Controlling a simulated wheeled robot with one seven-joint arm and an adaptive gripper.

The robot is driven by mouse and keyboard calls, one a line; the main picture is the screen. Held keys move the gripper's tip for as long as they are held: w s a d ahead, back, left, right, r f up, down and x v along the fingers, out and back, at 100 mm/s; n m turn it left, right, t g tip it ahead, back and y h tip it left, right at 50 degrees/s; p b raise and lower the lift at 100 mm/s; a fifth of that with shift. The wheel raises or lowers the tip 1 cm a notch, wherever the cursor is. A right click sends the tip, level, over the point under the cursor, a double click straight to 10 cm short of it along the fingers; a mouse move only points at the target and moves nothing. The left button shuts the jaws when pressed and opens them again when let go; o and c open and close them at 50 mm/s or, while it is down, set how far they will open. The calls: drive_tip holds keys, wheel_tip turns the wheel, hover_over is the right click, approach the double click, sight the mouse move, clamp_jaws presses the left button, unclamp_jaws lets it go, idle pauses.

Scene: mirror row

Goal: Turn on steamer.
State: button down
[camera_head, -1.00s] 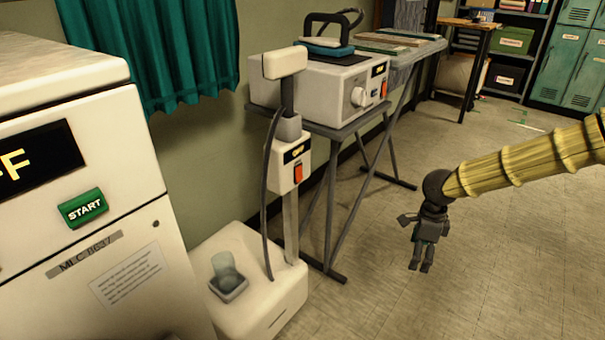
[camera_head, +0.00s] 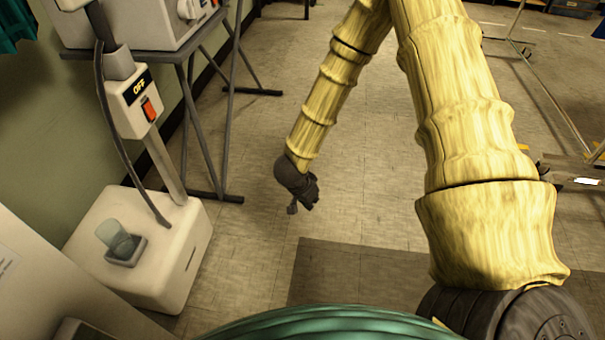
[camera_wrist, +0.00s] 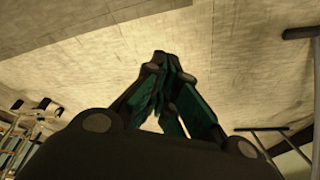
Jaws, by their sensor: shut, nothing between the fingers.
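The steamer (camera_head: 145,240) stands on the floor at the left in the head view, a white base with a grey pole. Its control box (camera_head: 133,104) on the pole has a display reading OFF and a red switch (camera_head: 149,110). My gripper (camera_head: 301,205) hangs over open floor to the right of the steamer, well apart from it. In the wrist view my gripper's fingers (camera_wrist: 166,75) are closed together with nothing between them. The wrist view shows mostly floor; I cannot make out the steamer there.
An ironing table (camera_head: 165,54) with a grey-white box (camera_head: 150,22) on it stands behind the steamer, its thin legs splayed on the floor. A white cabinet (camera_head: 30,285) is at the lower left. The floor between my gripper and the steamer is clear.

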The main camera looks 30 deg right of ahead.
drive_tip(key=s+a+f+n+y, duration=0.1)
drive_tip(key=s+a+f+n, duration=0.2)
drive_tip(key=s, duration=0.6)
drive_tip(key=s+a+f+n+g+y, duration=0.1)
drive_tip(key=s+a+f+n, duration=0.2)
drive_tip(key=s+n, duration=0.3)
drive_tip(key=s+a+f+n+y, duration=0.2)
drive_tip(key=s+a+f+n, duration=0.1)
drive_tip(key=s, duration=1)
drive_tip(key=shift+a+f+n, duration=0.4)
drive_tip(key=shift+f+n, duration=0.25)
drive_tip(key=shift+n, duration=0.05)
